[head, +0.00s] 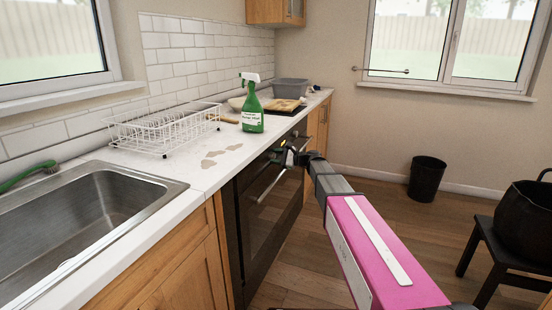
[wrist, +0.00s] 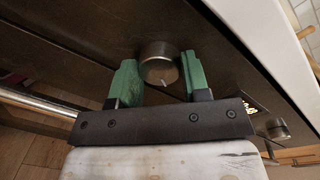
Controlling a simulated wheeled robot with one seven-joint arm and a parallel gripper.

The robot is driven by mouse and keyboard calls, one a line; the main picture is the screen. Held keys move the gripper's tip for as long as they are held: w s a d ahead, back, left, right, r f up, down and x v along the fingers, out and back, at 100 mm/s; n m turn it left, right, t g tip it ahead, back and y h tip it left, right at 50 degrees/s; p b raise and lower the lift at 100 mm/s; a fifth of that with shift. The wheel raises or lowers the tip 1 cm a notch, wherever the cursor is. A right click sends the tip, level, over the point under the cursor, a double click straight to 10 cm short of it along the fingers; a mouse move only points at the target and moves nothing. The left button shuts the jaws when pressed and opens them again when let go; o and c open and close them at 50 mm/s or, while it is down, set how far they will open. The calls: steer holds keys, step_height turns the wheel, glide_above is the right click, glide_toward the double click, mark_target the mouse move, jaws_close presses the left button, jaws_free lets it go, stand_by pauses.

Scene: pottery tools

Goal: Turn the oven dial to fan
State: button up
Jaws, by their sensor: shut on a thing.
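The oven (head: 246,222) is dark and built in under the white worktop. In the wrist view a round metallic dial (wrist: 158,60) sits on its dark front panel, with a small pale mark near its lower edge. My gripper (wrist: 158,72) has one green finger on each side of this dial and is shut on it. In the head view my gripper (head: 290,157) reaches the top of the oven front, where it hides the dial. A second dial (wrist: 277,128) is at the lower right, beyond a small lit display (wrist: 258,105). I cannot read any fan marking.
The oven door handle (wrist: 37,102) runs along the left of the wrist view. On the worktop (head: 190,165) are a green spray bottle (head: 251,122) and a white dish rack (head: 160,128). A dark bin (head: 427,180) and a stool (head: 487,232) stand at right.

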steer(key=shift+f, duration=0.1)
steer(key=o, duration=0.9)
steer(key=shift+d, duration=0.1)
steer(key=v, duration=1)
steer(key=shift+s+d, duration=0.1)
steer(key=shift+d, duration=0.25)
steer(key=s+f+n+g+h, duration=0.2)
steer(key=s+f+n+h, duration=0.15)
steer(key=s+f, duration=0.6)
steer(key=s+d+f+n+g+h, duration=0.1)
steer(key=s+d+f+n+h, duration=0.2)
steer(key=s, duration=0.4)
steer(key=s+d+f+n+g+h, duration=0.1)
steer(key=s+d+f+n+h, duration=0.2)
steer(key=s+d+f+h, duration=0.2)
steer(key=s+d+f+n+g+h, duration=0.1)
steer(key=s+d+f+n+h, duration=0.2)
steer(key=s+d+f+h, duration=0.2)
steer(key=shift+s+d+f, duration=0.1)
steer(key=shift+s+f, duration=0.3)
steer(key=shift+s, duration=0.3)
steer(key=shift+s+a+f, duration=0.1)
steer(key=shift+s+f, duration=0.25)
steer(key=shift+s, duration=0.4)
steer(key=shift+s+d+f, duration=0.1)
steer(key=shift+s+f, duration=0.3)
steer(key=shift+s, duration=0.3)
